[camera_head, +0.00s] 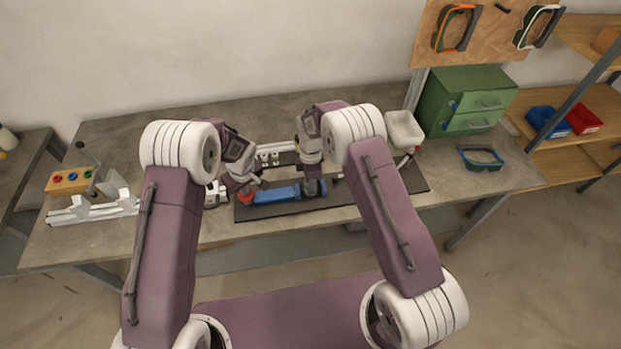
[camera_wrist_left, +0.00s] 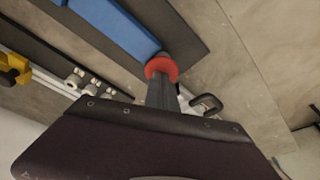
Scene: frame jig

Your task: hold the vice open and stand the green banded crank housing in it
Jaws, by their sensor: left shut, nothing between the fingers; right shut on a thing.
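The blue vice (camera_head: 278,194) lies along a dark mat on the bench, and its blue body also shows in the left wrist view (camera_wrist_left: 118,28). A red round part (camera_head: 246,199) is at its left end, also seen in the left wrist view (camera_wrist_left: 161,67). My left gripper (camera_head: 246,189) is shut and empty, its fingers right at the red part; I cannot tell if they press on it. My right gripper (camera_head: 312,177) is shut on a small dark grey-green piece (camera_head: 315,188), apparently the crank housing, at the vice's right end. Its bands and seating are too small to tell.
White fixtures (camera_head: 95,207) and a wooden block with coloured rings (camera_head: 75,181) are at the left. A pale bin (camera_head: 404,131) and green drawer cabinet (camera_head: 468,101) stand back right. A pale rail with small metal parts (camera_head: 270,155) lies behind the vice.

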